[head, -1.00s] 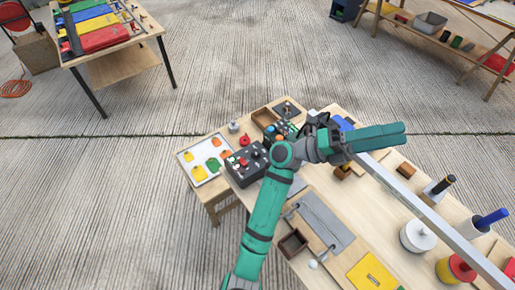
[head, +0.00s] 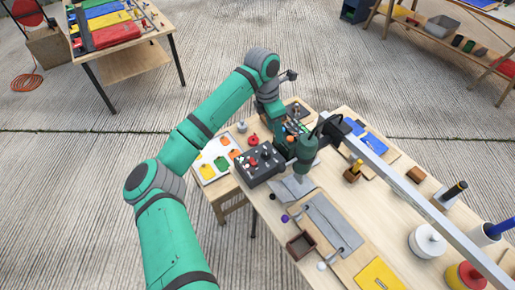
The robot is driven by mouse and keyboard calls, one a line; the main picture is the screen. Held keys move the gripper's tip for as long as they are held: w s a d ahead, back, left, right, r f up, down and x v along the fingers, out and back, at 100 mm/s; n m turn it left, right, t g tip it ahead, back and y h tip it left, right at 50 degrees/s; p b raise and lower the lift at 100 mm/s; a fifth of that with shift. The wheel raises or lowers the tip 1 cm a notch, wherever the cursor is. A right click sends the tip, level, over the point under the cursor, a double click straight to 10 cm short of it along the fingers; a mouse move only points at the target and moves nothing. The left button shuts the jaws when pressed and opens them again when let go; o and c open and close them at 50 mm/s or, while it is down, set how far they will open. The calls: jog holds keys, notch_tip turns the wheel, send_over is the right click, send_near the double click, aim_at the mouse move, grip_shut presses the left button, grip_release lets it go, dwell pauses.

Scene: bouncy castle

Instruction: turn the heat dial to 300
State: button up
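A black control box (head: 255,170) with red and pale knobs on top stands at the near left end of the long wooden bench. Which knob is the heat dial, and its setting, are too small to read. My green arm arches over the bench's left end and comes down just right of the box. My gripper (head: 284,146) seems to be the dark part at the arm's end, close to the box's right side. Its fingers are too small and hidden to tell whether they are open or touch a knob.
A white tray (head: 210,172) with yellow, green and orange pieces lies left of the box. A long grey bar (head: 410,190) runs along the bench. A grey hinged plate (head: 332,222), a brown box (head: 301,244) and a yellow plate (head: 376,277) lie in front.

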aim_at(266, 152)
jog(key=f, duration=0.3)
jog(key=a+f+y, duration=0.1)
jog(key=f, duration=0.3)
jog(key=a+f+y, duration=0.1)
jog(key=f, duration=0.3)
jog(key=shift+s+a+m, duration=0.1)
jog(key=shift+a+m, duration=0.15)
jog(key=shift+m, duration=0.05)
jog(key=c, duration=1)
